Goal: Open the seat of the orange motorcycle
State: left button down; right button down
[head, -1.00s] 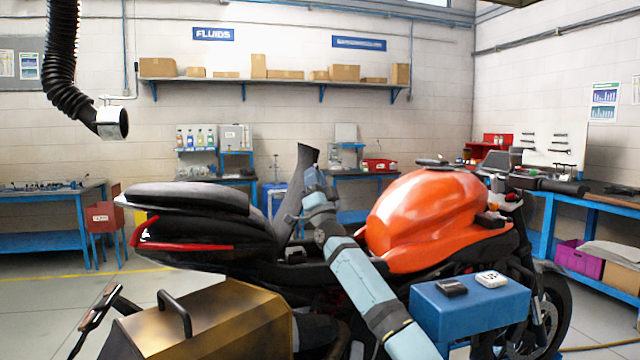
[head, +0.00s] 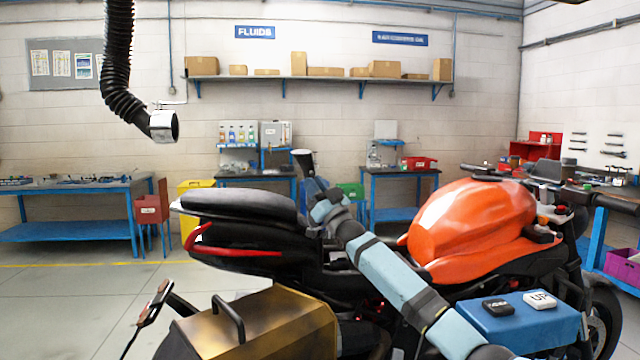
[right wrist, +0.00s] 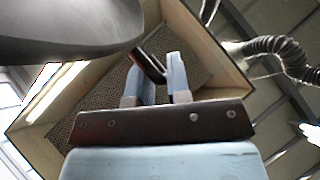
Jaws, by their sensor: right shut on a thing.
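The orange motorcycle (head: 470,222) stands across the head view, tank to the right and black tail (head: 240,207) to the left. A dark flared piece (head: 303,158), which looks like the seat tilted up, rises between tail and tank; its lower part is hidden. My right gripper (head: 312,184) is at this piece, its arm reaching in from the lower right. In the right wrist view the gripper's two blue fingers (right wrist: 162,78) are shut on a thin dark part (right wrist: 151,66). A large black rounded part hangs close at the upper left there. My left gripper is not in view.
A gold case (head: 255,325) with a black handle stands in front of the tail. A blue box (head: 520,322) with two buttons stands at the lower right. A black hose (head: 118,75) hangs at upper left. Open floor lies to the left.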

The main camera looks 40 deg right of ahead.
jog(key=shift+a+f, duration=0.2)
jog(key=c, duration=1.2)
grip_release()
jog(key=shift+r, duration=0.1)
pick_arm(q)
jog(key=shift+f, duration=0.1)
